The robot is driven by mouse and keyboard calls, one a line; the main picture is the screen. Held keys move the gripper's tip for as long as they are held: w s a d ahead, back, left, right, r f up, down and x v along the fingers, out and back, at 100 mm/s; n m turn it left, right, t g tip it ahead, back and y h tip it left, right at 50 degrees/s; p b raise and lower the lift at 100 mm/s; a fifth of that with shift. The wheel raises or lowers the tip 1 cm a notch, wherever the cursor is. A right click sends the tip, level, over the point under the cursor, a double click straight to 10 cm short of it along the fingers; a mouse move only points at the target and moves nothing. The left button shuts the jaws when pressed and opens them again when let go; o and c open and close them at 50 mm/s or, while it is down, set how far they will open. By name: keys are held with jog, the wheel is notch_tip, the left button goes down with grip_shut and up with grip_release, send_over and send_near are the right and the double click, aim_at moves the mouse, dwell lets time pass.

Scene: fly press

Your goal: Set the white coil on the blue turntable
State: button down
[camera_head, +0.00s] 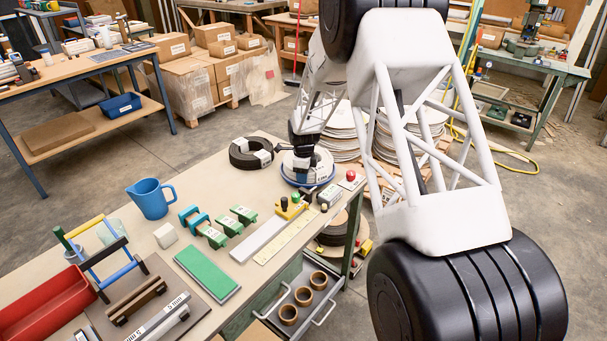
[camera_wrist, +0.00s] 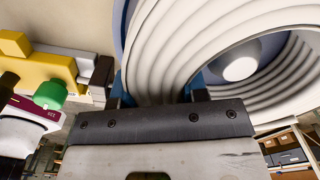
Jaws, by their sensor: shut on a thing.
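The white coil (camera_head: 318,172) is at the far right of the bench, over the blue turntable (camera_head: 300,184). My gripper (camera_head: 303,160) reaches down from above and is shut on the coil's ring wall. In the wrist view, the white ribbed coil (camera_wrist: 190,40) fills the upper middle, with my gripper (camera_wrist: 162,96) closed on its near edge. The blue turntable (camera_wrist: 217,77) and its pale round hub (camera_wrist: 240,66) show through the coil's opening. The coil looks roughly level, around the hub. I cannot tell whether it touches the turntable.
A black coil (camera_head: 243,160) lies just left of the turntable. Green blocks (camera_head: 243,214), a ruler and a blue jug (camera_head: 152,198) occupy the nearer bench.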

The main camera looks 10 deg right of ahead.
jog(key=c, duration=0.9)
grip_release()
jog(key=shift+r, duration=0.1)
jog(key=shift+r, duration=5.45)
